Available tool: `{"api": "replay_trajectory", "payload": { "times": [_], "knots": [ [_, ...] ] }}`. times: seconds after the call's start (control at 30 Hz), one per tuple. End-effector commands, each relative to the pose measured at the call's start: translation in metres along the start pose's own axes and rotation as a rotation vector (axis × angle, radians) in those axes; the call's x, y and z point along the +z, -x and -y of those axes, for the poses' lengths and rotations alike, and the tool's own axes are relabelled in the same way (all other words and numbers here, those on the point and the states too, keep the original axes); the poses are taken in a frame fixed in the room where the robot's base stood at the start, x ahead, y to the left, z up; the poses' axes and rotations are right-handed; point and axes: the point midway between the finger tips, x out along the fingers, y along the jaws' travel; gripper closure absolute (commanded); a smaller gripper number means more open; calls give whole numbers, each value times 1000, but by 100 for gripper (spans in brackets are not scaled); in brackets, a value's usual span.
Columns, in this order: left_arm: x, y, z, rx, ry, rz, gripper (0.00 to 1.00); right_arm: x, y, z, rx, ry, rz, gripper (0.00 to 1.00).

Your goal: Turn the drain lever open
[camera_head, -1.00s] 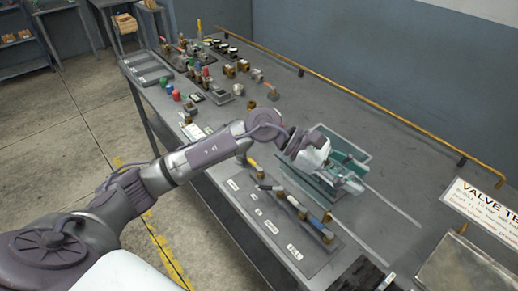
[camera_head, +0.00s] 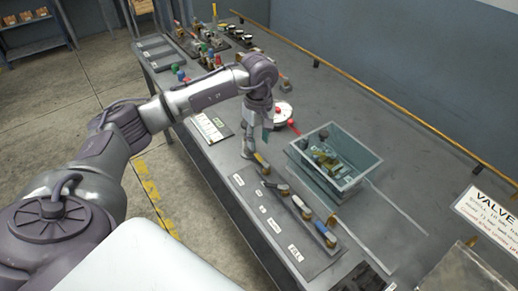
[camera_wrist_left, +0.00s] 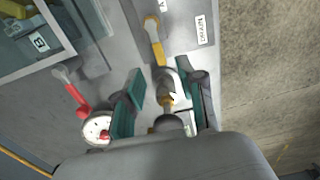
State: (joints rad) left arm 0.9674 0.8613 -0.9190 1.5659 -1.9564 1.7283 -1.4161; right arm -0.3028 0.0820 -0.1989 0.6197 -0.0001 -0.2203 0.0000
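The yellow-handled lever (camera_head: 261,161) is at the far end of the labelled valve row. In the left wrist view its yellow handle (camera_wrist_left: 154,38) points away from my gripper, beside a small white label (camera_wrist_left: 202,30), too small to read surely. My left gripper (camera_head: 256,140) points down at this end of the row. In the wrist view its teal fingers (camera_wrist_left: 163,102) are apart, one on each side of a grey fitting with a white arrow and a brass part at the lever's base. I cannot tell whether they touch it. My right gripper is not in view.
A white round gauge (camera_head: 283,114) and a red-handled lever (camera_head: 293,126) stand close beside my left gripper. A clear-walled bin (camera_head: 347,183) with parts stands to the right. Several more levers, one blue (camera_head: 325,232), line the panel (camera_head: 262,214).

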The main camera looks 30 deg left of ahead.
Motion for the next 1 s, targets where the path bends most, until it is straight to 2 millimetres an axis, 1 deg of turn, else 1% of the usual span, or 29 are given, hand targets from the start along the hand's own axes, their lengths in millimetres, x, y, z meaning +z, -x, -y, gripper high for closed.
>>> {"api": "replay_trajectory", "payload": {
  "times": [0.03,0.1,0.2,0.3,0.47,0.7,0.77,0.8,0.93,0.97,1.0],
  "knots": [
    [1,-10,1,-5,0,3,61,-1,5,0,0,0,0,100],
    [1,-23,1,-4,1,3,61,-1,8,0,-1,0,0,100],
    [1,-38,0,-2,1,2,61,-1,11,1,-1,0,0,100],
    [1,-49,0,-2,0,3,61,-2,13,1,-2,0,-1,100],
    [0,-56,0,1,0,1,61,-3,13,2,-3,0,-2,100],
    [1,-57,0,1,0,1,61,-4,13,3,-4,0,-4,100],
    [1,-57,0,1,0,1,69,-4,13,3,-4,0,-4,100],
    [1,-57,0,1,0,1,76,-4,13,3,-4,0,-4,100],
    [1,-57,0,2,0,1,98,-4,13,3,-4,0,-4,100],
    [1,-57,0,2,0,1,100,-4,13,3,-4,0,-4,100],
    [1,-57,0,2,0,1,100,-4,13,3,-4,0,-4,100]
  ]
}}
